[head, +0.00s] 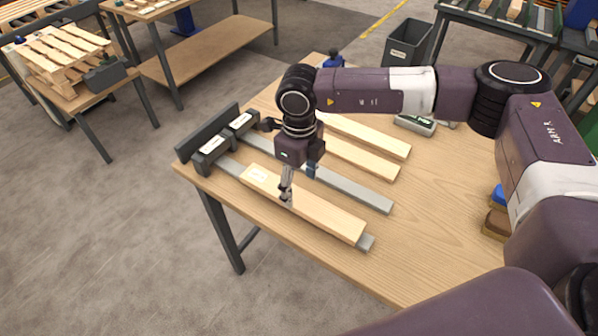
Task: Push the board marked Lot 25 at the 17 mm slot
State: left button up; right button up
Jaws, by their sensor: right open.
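A pale wooden board (325,215) with a white label near its far left end lies lengthwise on a grey rail. The label's text is too small to read. The rail leads to a dark block (209,154) with a white tag, and a second tagged block (243,124) stands beside it at the head of another grey rail (350,187). I cannot read which tag says 17 mm. My right gripper (286,192) points down at the labelled board, right of its label, with its fingers open. I cannot tell whether it touches the board. My left gripper is out of view.
Two more pale boards (365,160) (372,135) lie behind on the table (430,240). A dark plate (206,131) stands behind the blocks. A small grey-green case (414,125) lies at the back right, with blue and brown items (497,222) at the right edge. The table's front right is clear.

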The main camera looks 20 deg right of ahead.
aim_at(267, 181)
jog(key=shift+f+p, duration=0.45)
jog(key=shift+f, duration=1.65)
jog(key=shift+c, duration=0.2)
jog(key=c, duration=1.4)
jog(key=shift+f+b, duration=0.1)
jog(key=shift+b, duration=0.2)
jog(key=shift+w+a, duration=0.1)
jog(key=shift+a, duration=0.1)
jog(key=shift+w+a+b, duration=1)
jog(key=shift+w+b, duration=0.05)
jog(key=shift+w, duration=0.2)
jog(key=shift+w+a+b, duration=0.95)
jog(key=shift+w+b, duration=0.05)
jog(key=shift+w, duration=0.3)
jog(key=shift+w+a+b, duration=1)
jog(key=shift+w+b, duration=0.05)
jog(key=shift+w, duration=0.2)
